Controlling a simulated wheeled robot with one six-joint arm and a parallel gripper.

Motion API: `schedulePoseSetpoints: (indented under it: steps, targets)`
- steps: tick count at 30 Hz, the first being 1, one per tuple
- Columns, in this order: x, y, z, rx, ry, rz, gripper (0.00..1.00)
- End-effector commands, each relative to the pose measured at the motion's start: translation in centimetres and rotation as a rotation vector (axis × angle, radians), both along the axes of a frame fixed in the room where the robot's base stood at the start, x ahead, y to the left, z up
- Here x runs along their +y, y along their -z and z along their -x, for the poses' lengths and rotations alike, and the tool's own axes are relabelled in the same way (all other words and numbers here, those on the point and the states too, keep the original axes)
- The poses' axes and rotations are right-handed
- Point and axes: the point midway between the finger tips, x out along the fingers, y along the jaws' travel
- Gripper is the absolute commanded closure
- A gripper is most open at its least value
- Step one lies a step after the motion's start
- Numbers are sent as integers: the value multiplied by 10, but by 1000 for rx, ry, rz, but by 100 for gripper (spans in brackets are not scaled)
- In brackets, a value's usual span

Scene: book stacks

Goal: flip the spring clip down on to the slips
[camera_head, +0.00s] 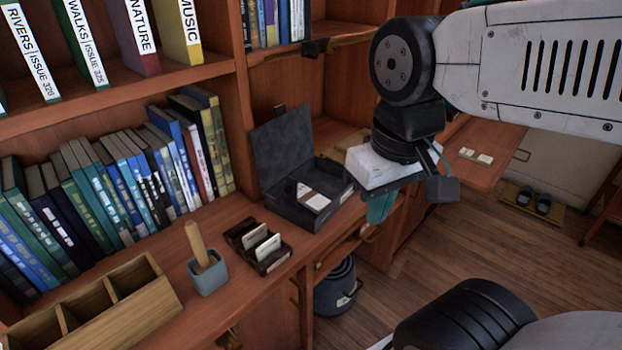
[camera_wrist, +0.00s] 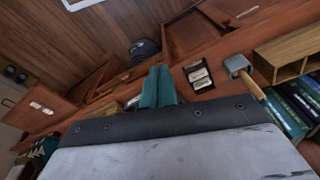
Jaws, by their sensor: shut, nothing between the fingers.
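A dark grey box file stands on the wooden desk in the head view, its lid (camera_head: 283,147) raised at the back and its tray (camera_head: 338,183) open. White slips (camera_head: 313,199) lie in the tray. I cannot make out the spring clip clearly at this size. My gripper (camera_head: 381,207) hangs to the right of the box file, apart from it, near the desk's front edge. Its teal fingers point down, together and empty. They also show in the wrist view (camera_wrist: 158,87), where the box file cannot be made out.
Left of the box file are a dark card holder (camera_head: 258,246) with cards, a blue-grey pot (camera_head: 208,273) with a wooden handle in it, and a wooden compartment tray (camera_head: 146,303). Books (camera_head: 120,190) line the shelf behind. A dark bin (camera_head: 338,289) stands on the floor below.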

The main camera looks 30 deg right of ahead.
Motion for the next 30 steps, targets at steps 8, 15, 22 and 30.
schedulePoseSetpoints:
  steps: [8, 15, 22, 30]
  targets:
    - [0, 0, 0, 0, 0, 0, 100]
    - [0, -4, -25, 16, -34, 35, 100]
    - [14, -1, -115, 45, -155, 158, 100]
    - [62, 36, -224, 49, -329, 292, 100]
